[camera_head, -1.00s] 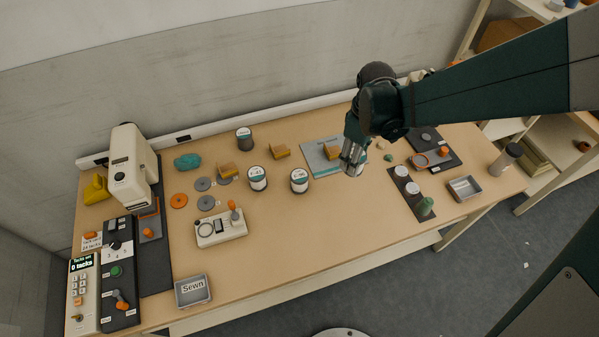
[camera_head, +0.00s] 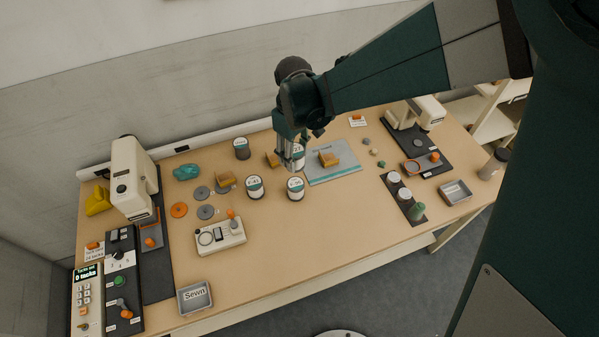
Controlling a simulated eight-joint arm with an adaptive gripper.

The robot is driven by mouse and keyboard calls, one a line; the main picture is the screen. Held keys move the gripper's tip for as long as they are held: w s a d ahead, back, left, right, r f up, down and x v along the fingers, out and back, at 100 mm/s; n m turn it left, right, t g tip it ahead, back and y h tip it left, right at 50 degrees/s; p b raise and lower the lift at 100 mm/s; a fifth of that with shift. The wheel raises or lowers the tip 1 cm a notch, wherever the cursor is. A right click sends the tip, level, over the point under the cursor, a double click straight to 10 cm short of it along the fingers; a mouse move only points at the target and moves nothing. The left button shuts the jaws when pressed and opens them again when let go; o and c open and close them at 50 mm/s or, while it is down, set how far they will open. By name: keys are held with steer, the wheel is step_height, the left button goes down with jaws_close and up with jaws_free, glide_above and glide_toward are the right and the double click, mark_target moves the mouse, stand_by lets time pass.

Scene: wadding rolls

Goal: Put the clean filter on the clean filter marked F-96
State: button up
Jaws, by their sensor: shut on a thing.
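My gripper (camera_head: 289,164) points down above the middle of the table. It is shut on a white canister with a green band (camera_head: 299,154), partly hidden behind the fingers. Just below it in the picture, a similar canister (camera_head: 295,188) stands upright on the table. Another such canister (camera_head: 254,187) stands to its left, and a darker-bodied one (camera_head: 241,148) stands farther back. The labels are too small to read surely, so I cannot tell which is marked F-96. I cannot tell whether the held canister touches the one below.
An orange-tan block (camera_head: 328,159) lies on a blue-grey mat (camera_head: 345,174) to the right. Another block (camera_head: 273,160) is close left of the gripper. Grey discs, a beige device (camera_head: 220,235) and a "Sewn" tray (camera_head: 194,298) lie left. The table's front middle is clear.

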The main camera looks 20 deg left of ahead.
steer(key=shift+f, duration=0.1)
glide_above(296, 184)
steer(key=shift+w+a+f, duration=0.1)
steer(key=shift+f, duration=2.75)
steer(key=shift+f, duration=0.1)
steer(key=shift+f, duration=2)
steer(key=shift+f+b, duration=0.6)
steer(key=o, duration=1)
steer(key=shift+c, duration=0.2)
steer(key=shift+r, duration=0.25)
